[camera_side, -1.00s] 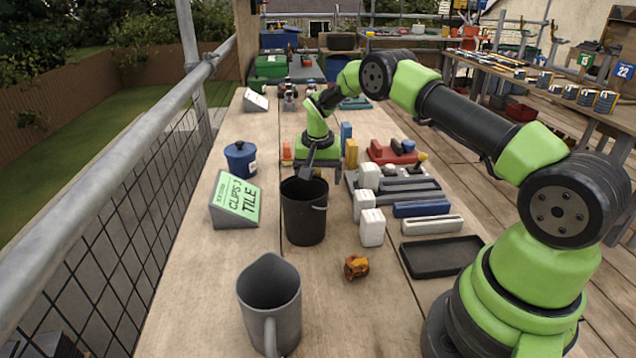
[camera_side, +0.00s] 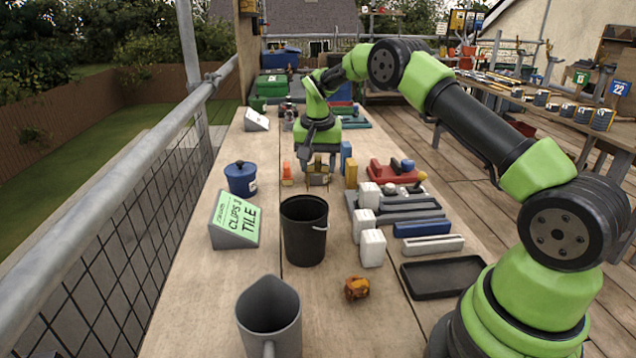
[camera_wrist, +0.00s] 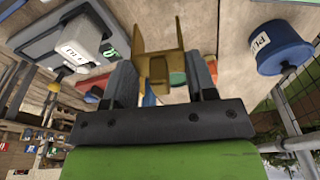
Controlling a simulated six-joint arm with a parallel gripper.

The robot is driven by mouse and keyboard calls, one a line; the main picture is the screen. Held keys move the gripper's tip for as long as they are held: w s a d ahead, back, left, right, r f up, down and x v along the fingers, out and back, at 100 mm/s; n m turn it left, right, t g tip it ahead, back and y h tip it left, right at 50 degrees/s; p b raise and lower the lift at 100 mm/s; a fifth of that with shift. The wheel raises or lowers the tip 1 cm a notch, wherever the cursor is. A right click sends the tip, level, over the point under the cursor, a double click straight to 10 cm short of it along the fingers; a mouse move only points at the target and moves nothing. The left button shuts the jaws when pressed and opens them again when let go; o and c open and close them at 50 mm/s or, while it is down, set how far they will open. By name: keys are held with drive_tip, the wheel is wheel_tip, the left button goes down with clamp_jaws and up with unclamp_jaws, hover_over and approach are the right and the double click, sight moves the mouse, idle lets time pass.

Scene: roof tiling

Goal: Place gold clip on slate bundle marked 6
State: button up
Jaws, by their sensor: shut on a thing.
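My gripper (camera_side: 318,180) is shut on a gold clip (camera_wrist: 158,55), a bracket-like piece with upright sides, in the wrist view. In the side view the clip (camera_side: 318,176) shows small between the fingers, low over the bench behind the black bucket. Whether it touches the bench I cannot tell. Grey slate-like strips (camera_side: 410,216) lie to the right of the bucket, with white blocks (camera_side: 372,248) at their left.
The black bucket (camera_side: 304,245), blue lidded pot (camera_side: 240,179), green-faced sign (camera_side: 236,216) and grey jug (camera_side: 268,318) stand on the bench. Orange (camera_side: 287,172), yellow (camera_side: 351,174) and blue (camera_side: 346,152) upright pieces flank my gripper. A black tray (camera_side: 443,277) lies front right.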

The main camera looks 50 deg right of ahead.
drive_tip(key=shift+r, duration=0.95)
